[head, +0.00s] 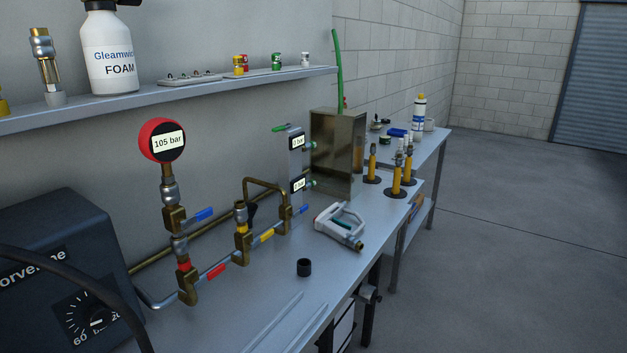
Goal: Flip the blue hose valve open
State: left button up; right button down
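Two blue lever handles show in the head view. One blue handle (204,214) sticks out to the right from a brass valve (174,219) below the red gauge (162,140), which reads 105 bar. A second, smaller blue handle (303,210) sits at a brass valve (286,217) further along the pipework. I cannot tell from the picture which one is the hose valve, or whether either is open. Neither of my grippers is in view.
A red handle (216,271) and a yellow handle (267,236) sit on the same pipework. A grey-white tool (340,225) and a black cap (304,267) lie on the bench (240,315). A dark box with a dial (50,285) and a black hose (80,275) stand left. A shelf (200,91) runs above.

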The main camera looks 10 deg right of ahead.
aim_at(300, 210)
jog(key=i+l, duration=0.25)
jog(key=i+l+u, duration=0.15)
jog(key=l, duration=0.25)
jog(key=i+l, duration=0.3)
jog(key=i+l+u, duration=0.15)
jog(key=l, duration=0.3)
jog(key=i, duration=0.1)
